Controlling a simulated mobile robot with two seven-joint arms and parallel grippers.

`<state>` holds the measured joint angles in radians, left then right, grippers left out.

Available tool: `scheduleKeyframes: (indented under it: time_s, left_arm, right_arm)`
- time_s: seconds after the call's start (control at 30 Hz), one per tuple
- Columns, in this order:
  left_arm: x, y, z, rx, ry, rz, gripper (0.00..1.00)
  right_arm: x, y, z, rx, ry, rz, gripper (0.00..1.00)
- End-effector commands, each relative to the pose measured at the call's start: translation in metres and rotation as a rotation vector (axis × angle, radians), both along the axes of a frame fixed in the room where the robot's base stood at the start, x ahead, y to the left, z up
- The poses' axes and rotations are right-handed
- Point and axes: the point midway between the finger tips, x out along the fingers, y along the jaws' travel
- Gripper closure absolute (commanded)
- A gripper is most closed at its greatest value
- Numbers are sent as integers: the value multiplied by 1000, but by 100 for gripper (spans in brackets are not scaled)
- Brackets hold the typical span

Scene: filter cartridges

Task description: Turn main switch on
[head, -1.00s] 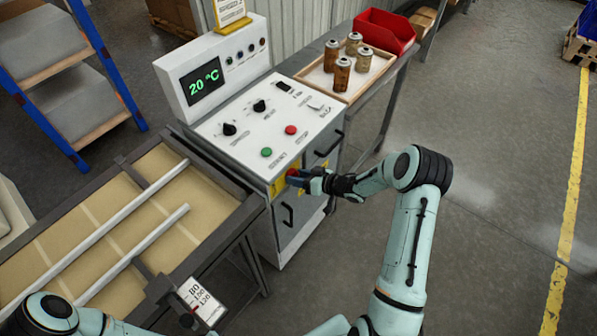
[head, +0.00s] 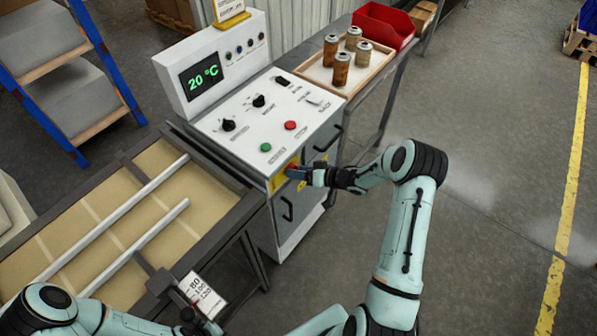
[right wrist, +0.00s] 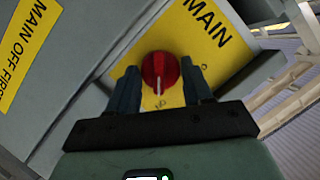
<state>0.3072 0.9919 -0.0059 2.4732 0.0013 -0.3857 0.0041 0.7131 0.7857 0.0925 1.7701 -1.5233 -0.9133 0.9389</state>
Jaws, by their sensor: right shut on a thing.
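The main switch (right wrist: 160,76) is a red round knob on a yellow plate marked MAIN (right wrist: 207,44), on the front of the control cabinet (head: 308,215). My right gripper (head: 298,173) is at that plate in the head view. In the right wrist view its two dark fingers (right wrist: 161,88) stand on either side of the red knob and are shut on it. The knob's white pointer line points down in the right wrist view. My left gripper (head: 200,318) is at the bottom edge by a printed card (head: 203,295); its jaws are not clear.
The panel holds black knobs (head: 228,125), a green button (head: 266,147), a red button (head: 290,125) and a display (head: 200,77) reading 20 °C. A tray (head: 318,78) of cartridges and a red bin (head: 383,27) stand behind. A railed bench (head: 75,225) is left.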

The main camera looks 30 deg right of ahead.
Motion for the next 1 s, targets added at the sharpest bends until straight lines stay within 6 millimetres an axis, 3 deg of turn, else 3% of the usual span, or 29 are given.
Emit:
scheduleKeyframes:
  time_s: [0.03,0.1,0.53,1.0]
  left_arm:
    - [0,0,0,0,0,0,100]
    - [0,0,0,0,0,0,100]
    - [-4,0,-3,0,5,1,100]
    - [-28,0,-24,0,32,0,100]
  right_arm:
    - [0,0,0,3,0,-1,47]
    - [0,0,0,3,1,-1,24]
    - [-9,-6,2,-2,1,-2,24]
    - [-84,-60,32,-2,3,-3,24]
